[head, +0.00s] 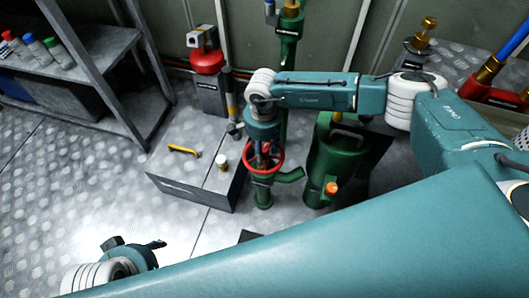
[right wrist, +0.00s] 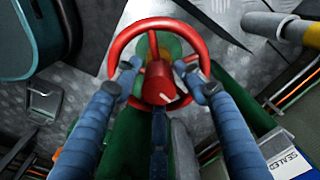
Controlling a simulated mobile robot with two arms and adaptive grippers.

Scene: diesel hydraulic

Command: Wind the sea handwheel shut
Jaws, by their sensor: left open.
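A red handwheel (head: 247,163) sits on top of a green valve body (head: 263,190) in the head view; no label on it is readable. In the right wrist view, the wheel (right wrist: 118,50) fills the middle, its red hub bearing a white mark. My right gripper (head: 266,150) is directly above the wheel, pointing down. In the right wrist view its blue fingers (right wrist: 159,75) straddle the hub, one on each side, within or over the rim. They stand apart, with gaps to the hub. My left gripper (head: 133,244) is open and empty at the lower left, far from the wheel.
A grey box (head: 190,190) with a yellow handle (head: 184,151) stands left of the valve. A green canister (head: 333,165) is close on its right. A red device (head: 207,62) stands behind, and a metal shelf (head: 85,65) at the far left. Floor at the left is clear.

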